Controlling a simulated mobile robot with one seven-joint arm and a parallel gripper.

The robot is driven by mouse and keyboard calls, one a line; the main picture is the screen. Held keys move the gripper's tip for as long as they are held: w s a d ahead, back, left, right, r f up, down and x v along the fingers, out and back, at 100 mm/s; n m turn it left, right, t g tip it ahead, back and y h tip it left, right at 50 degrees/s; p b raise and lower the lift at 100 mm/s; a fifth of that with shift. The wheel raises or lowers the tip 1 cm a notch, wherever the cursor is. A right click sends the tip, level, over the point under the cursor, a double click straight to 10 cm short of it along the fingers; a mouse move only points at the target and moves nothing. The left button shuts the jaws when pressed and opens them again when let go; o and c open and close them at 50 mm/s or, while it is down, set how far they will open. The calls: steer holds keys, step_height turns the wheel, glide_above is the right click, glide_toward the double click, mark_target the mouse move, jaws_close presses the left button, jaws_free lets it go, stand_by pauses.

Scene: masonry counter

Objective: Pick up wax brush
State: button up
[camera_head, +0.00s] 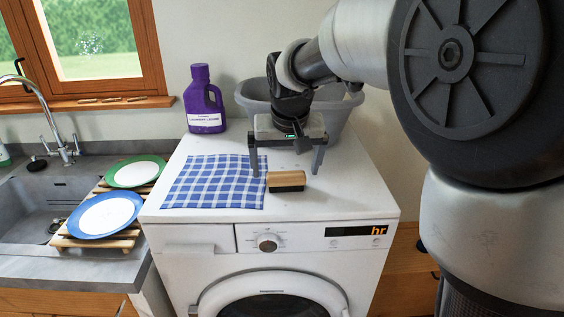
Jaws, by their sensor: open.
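The wax brush (286,181) is a small block with a tan wooden top and dark bristles below. It lies on the white top of the washing machine (228,213), beside the right edge of a blue checked cloth. My gripper (285,172) points down over the machine top with its two fingers spread apart. The fingers are above and a little behind the brush, one toward its left end and one toward its right. Nothing is between them, and I cannot tell the exact height gap.
A blue and white checked cloth (214,182) lies left of the brush. A purple detergent bottle (205,101) and a grey basin (343,107) stand behind. Plates (105,214) rest on a wooden rack by the sink (36,200). The machine top's front right is clear.

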mark_target(286, 175)
steer(key=x, duration=0.4)
steer(key=shift+w+d+f, duration=0.15)
steer(key=shift+f, duration=0.15)
steer(key=c, duration=1.1)
step_height(286, 175, up, 10)
steer(key=shift+r+p, duration=0.1)
steer(key=shift+p, duration=0.45)
steer(key=shift+c, duration=0.2)
steer(key=o, duration=0.5)
steer(key=c, duration=0.4)
